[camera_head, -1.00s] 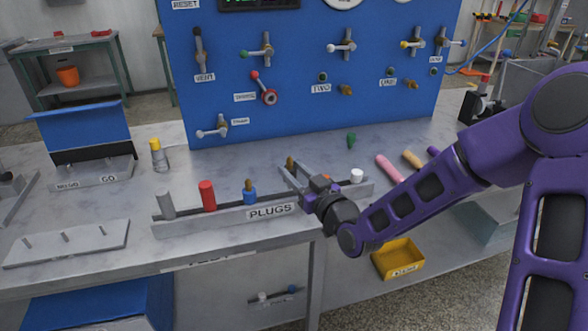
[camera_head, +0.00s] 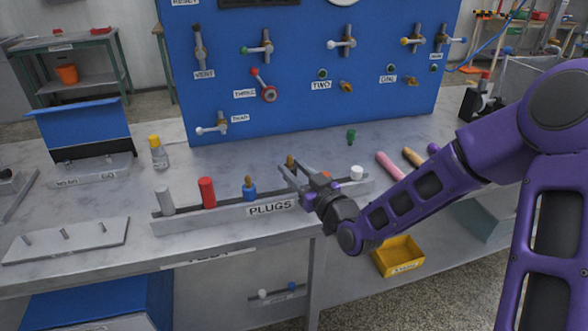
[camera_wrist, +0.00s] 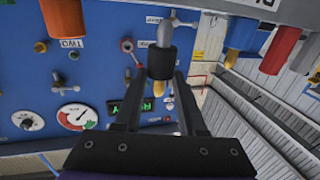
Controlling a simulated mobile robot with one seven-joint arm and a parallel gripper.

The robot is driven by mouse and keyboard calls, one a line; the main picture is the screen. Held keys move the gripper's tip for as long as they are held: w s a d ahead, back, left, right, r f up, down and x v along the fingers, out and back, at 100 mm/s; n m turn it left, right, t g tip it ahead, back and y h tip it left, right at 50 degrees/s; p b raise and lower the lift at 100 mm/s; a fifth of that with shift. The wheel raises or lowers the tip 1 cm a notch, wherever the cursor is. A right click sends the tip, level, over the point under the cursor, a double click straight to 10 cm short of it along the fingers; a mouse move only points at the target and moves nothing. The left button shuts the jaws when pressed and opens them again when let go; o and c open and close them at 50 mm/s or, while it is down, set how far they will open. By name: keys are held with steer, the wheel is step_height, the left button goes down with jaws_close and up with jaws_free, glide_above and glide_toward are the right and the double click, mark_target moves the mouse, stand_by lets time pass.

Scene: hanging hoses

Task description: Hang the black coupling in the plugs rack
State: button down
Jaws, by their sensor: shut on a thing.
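My gripper (camera_head: 287,172) is over the right half of the grey plugs rack (camera_head: 218,220), between the blue plug and the white plug. In the wrist view my gripper (camera_wrist: 160,72) is shut on the black coupling (camera_wrist: 161,62), which has a dark collar and a brass end. In the head view only its brass end (camera_head: 290,159) shows clearly above the fingers; the rest is largely hidden. I cannot tell whether the coupling touches the rack.
The rack holds a grey plug (camera_head: 165,200), a red plug (camera_head: 207,193), a blue plug (camera_head: 249,193) and a white plug (camera_head: 357,172). Behind stands a blue panel (camera_head: 290,110) with valves.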

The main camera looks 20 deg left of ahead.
steer(key=shift+f, duration=1.85)
stand_by(0.3)
steer(key=shift+c, duration=2)
jaws_free()
steer(key=p+v, duration=0.9)
steer(key=v, duration=0.8)
steer(key=shift+s, duration=0.25)
steer(key=shift+w+d, duration=0.1)
